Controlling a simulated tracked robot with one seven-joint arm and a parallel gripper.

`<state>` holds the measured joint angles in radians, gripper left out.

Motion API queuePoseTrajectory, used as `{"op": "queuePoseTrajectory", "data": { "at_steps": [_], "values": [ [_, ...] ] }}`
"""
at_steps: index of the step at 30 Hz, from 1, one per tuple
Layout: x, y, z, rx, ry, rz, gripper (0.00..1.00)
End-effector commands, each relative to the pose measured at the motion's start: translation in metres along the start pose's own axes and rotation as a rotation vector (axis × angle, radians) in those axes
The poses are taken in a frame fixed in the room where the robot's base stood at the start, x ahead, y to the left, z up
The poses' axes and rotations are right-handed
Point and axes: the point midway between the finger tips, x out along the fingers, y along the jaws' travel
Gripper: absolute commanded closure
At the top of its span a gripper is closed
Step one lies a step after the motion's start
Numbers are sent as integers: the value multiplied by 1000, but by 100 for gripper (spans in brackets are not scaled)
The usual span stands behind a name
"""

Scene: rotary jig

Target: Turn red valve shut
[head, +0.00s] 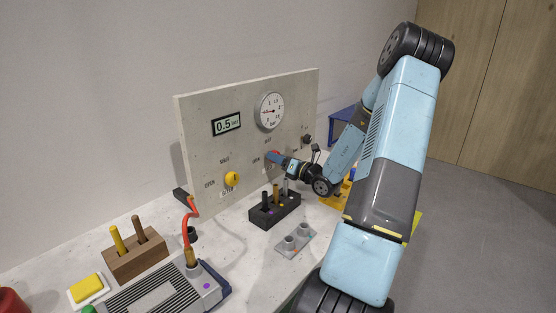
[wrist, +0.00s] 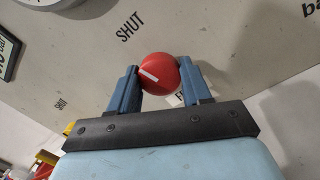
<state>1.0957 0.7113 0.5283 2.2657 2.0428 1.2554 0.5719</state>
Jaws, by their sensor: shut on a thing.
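The red valve (wrist: 160,73) is a round knob with a white pointer line, mounted on the grey upright panel (head: 205,130). In the wrist view the two blue fingers of my gripper (wrist: 162,80) sit on either side of the knob and are shut on it. The white line lies slanted across the knob, and a SHUT label shows up and to the left of it. A second label below the knob is partly hidden. In the head view my gripper (head: 271,156) reaches the panel and covers most of the red valve (head: 276,153).
The panel also bears a yellow valve (head: 232,179), a dial gauge (head: 269,111), a 0.5 bar display (head: 227,124) and a black knob (head: 307,139). A black tool block (head: 275,211), a grey plate (head: 290,243) and a wooden block (head: 136,258) stand on the bench below.

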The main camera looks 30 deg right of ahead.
Motion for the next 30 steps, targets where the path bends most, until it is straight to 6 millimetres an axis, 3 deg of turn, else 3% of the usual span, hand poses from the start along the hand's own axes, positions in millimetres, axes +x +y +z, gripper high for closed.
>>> {"op": "queuePoseTrajectory", "data": {
  "at_steps": [12, 30],
  "values": [
    [-1, 0, -2, 231, -12, -17, 82],
    [-1, -1, -1, 278, -17, -22, 82]
  ]
}}
